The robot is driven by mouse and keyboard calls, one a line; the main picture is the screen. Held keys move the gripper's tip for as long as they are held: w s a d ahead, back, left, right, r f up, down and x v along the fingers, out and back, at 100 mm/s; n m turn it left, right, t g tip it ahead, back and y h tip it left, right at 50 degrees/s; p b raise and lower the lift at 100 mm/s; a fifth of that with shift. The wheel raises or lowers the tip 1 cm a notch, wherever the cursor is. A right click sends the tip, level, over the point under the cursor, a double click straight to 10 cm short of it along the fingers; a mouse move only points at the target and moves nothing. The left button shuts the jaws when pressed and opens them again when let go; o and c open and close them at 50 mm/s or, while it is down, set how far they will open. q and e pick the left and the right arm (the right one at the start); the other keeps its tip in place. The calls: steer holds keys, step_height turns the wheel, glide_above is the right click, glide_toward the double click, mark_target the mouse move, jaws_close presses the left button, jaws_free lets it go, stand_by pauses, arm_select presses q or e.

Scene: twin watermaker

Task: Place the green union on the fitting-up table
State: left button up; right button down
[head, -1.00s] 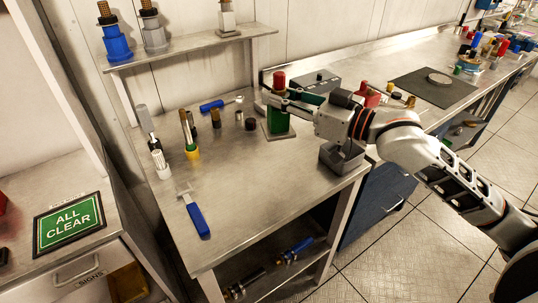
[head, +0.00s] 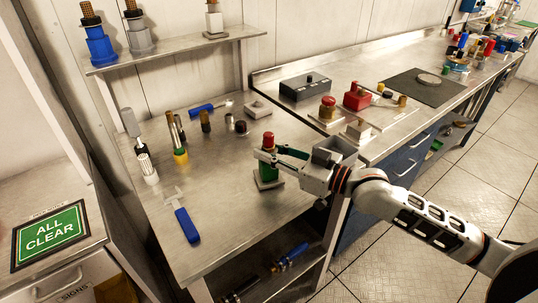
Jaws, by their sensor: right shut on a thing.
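The green union (head: 268,174), a green body with a red top (head: 268,138), is over the right part of the steel table (head: 222,205), towards its front right edge. My right gripper (head: 270,158) comes in from the right and is shut on the union, which looks upright. The fingers cover part of its middle. A greyish-green patch shows under the union, and I cannot tell whether it touches the tabletop. My left gripper is not in view.
A blue-handled tool (head: 186,224) lies at the front left of the table. Several upright parts stand behind it. A grey plate (head: 258,107) lies behind the union. The table's middle is clear.

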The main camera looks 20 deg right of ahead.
steer(key=shift+f, duration=0.1)
steer(key=shift+f, duration=0.1)
steer(key=c, duration=1.8)
jaws_free()
steer(key=shift+f, duration=0.15)
steer(key=shift+s+d, duration=0.25)
steer(key=shift+s, duration=0.05)
steer(key=v, duration=1)
steer(key=shift+s+d, duration=0.4)
steer(key=shift+s, duration=0.1)
